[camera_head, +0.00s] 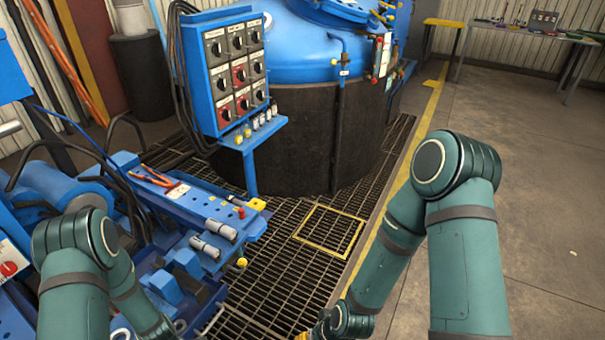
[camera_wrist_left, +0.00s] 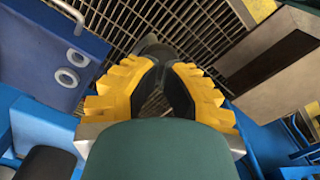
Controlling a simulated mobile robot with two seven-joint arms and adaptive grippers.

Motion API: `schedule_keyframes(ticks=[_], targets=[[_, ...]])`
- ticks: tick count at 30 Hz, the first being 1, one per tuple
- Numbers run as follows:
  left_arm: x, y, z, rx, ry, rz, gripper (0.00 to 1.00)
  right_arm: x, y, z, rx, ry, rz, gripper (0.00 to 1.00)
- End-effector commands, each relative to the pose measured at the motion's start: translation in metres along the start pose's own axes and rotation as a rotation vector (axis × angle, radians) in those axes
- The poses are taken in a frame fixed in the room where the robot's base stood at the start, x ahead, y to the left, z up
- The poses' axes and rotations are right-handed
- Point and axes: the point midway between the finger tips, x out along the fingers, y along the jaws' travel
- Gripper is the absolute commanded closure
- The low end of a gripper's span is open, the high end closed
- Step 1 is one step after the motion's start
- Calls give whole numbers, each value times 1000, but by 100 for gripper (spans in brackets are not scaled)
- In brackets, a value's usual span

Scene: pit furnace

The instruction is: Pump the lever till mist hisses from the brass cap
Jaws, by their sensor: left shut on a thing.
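In the left wrist view my left gripper (camera_wrist_left: 157,60) has its yellow-backed fingers closed together at the tips. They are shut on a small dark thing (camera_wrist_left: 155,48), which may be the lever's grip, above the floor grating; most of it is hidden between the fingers. In the head view my left arm runs down to the bottom edge and its gripper is out of frame. My right arm reaches to the bottom middle, where its gripper is almost wholly cut off. I cannot clearly make out the lever's body or the brass cap. No mist shows.
A blue machine bench (camera_head: 190,205) with grey cylinders stands beside my left arm. A blue control panel (camera_head: 233,72) with several knobs stands behind it. A large blue-topped furnace vessel (camera_head: 300,130) is at the back. Grating (camera_head: 285,265) is open in the middle; concrete floor (camera_head: 540,170) is clear at right.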

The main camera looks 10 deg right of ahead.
Motion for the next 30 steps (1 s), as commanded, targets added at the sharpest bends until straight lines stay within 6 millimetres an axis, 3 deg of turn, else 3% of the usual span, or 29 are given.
schedule_keyframes(ticks=[5,8,21,30], targets=[[-3,0,0,1,-2,-2,100,-3,-1,0,0,-1,0,53],[-15,1,-2,1,-1,0,100,-11,-4,0,1,-4,0,53],[-104,12,-20,2,-1,0,100,-70,-26,3,6,-26,-1,53],[-108,13,-22,1,-1,-1,100,-72,-27,2,8,-23,-1,53]])
